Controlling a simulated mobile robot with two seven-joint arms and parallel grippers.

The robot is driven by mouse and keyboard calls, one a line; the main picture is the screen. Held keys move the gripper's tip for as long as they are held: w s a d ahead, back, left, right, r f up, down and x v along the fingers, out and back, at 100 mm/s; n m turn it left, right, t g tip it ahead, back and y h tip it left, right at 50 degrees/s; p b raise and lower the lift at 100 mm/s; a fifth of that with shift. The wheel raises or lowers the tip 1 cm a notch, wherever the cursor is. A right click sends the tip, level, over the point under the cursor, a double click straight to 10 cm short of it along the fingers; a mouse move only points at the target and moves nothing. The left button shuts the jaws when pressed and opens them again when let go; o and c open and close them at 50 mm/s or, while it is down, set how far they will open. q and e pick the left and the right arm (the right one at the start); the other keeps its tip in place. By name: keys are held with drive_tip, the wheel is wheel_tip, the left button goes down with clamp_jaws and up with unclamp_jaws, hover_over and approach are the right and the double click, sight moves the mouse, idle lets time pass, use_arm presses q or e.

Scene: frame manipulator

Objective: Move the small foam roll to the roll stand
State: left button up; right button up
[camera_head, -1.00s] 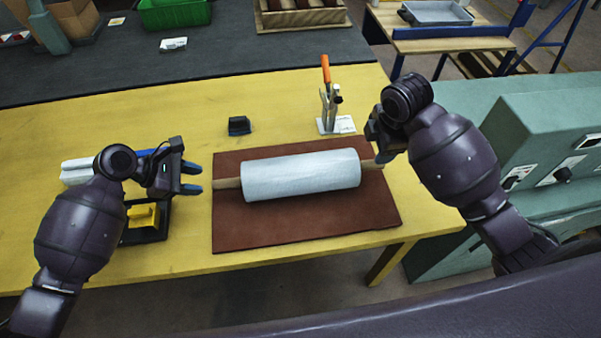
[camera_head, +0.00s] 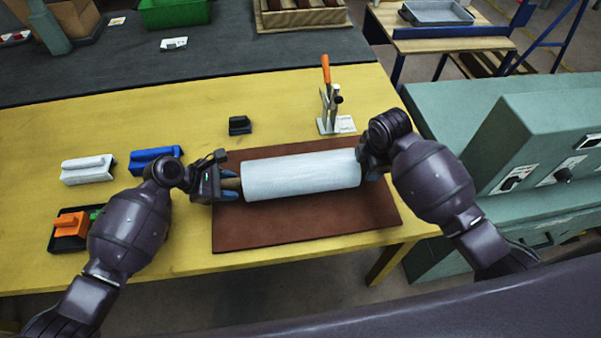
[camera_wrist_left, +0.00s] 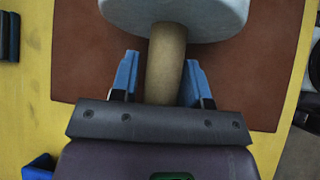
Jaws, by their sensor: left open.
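The foam roll (camera_head: 302,175) is a pale white-grey cylinder lying sideways on a brown mat (camera_head: 310,224), with a tan core sticking out at its ends. My left gripper (camera_head: 233,189) is at the left core end. In the left wrist view the core (camera_wrist_left: 166,65) lies between the two open blue fingers (camera_wrist_left: 160,78), with a gap visible on each side. I cannot make out a roll stand in these views.
An orange-handled clamp (camera_head: 328,100) stands behind the mat, and a small black block (camera_head: 240,125) sits behind its left part. White (camera_head: 88,170) and blue (camera_head: 155,158) blocks and a black tray (camera_head: 68,240) lie left. A green machine (camera_head: 530,150) stands right.

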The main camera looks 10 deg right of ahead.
sight(226, 180)
use_arm(q)
drive_tip(key=c, duration=0.7)
use_arm(e)
drive_tip(key=c, duration=0.7)
use_arm(q)
clamp_jaws()
use_arm(e)
clamp_jaws()
use_arm(q)
drive_tip(key=shift+r, duration=0.1)
use_arm(e)
drive_tip(key=shift+r, duration=0.1)
